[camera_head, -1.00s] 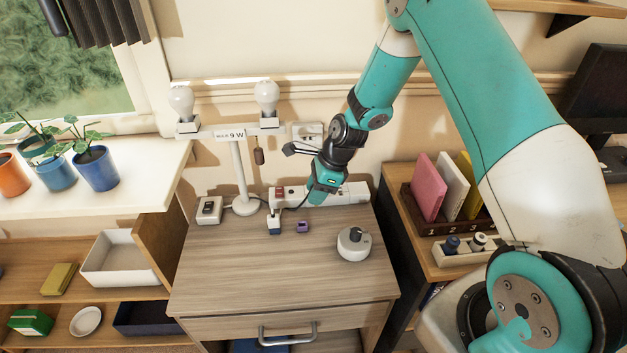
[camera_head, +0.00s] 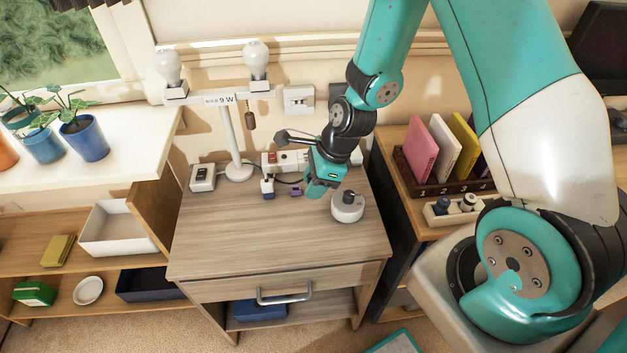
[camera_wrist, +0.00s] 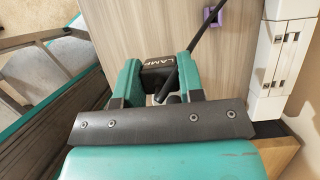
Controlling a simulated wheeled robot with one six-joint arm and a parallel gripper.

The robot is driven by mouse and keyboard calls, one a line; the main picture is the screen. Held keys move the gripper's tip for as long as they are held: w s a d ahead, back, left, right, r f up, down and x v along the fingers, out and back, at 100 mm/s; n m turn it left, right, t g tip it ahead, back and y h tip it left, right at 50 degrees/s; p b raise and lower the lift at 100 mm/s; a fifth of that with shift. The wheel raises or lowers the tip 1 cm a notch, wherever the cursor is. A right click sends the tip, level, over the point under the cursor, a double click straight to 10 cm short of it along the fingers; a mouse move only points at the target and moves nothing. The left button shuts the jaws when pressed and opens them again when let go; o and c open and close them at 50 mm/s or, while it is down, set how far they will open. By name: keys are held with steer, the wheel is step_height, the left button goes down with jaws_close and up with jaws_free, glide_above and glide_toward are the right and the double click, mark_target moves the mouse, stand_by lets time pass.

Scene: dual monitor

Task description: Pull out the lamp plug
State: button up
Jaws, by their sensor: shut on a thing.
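My gripper (camera_head: 318,188) is over the cabinet top, in front of the white power strip (camera_head: 290,157). In the wrist view, my gripper (camera_wrist: 158,78) is shut on a black plug marked LAMP (camera_wrist: 154,74), with a black cord running from it toward the upper right. The plug is apart from the power strip (camera_wrist: 279,65), which lies at the right of that view. In the head view my gripper hides the plug. The two-bulb lamp stand (camera_head: 230,145) stands upright at the back of the cabinet.
On the cabinet top (camera_head: 270,240) are a white switch box (camera_head: 202,177), a small white block (camera_head: 267,186), a purple piece (camera_head: 296,191) and a round white device (camera_head: 347,207) close to my gripper. The front left of the top is clear. A rack of books (camera_head: 445,187) stands to the right.

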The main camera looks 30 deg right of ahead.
steer(key=shift+r+p, duration=1.3)
steer(key=shift+r, duration=0.15)
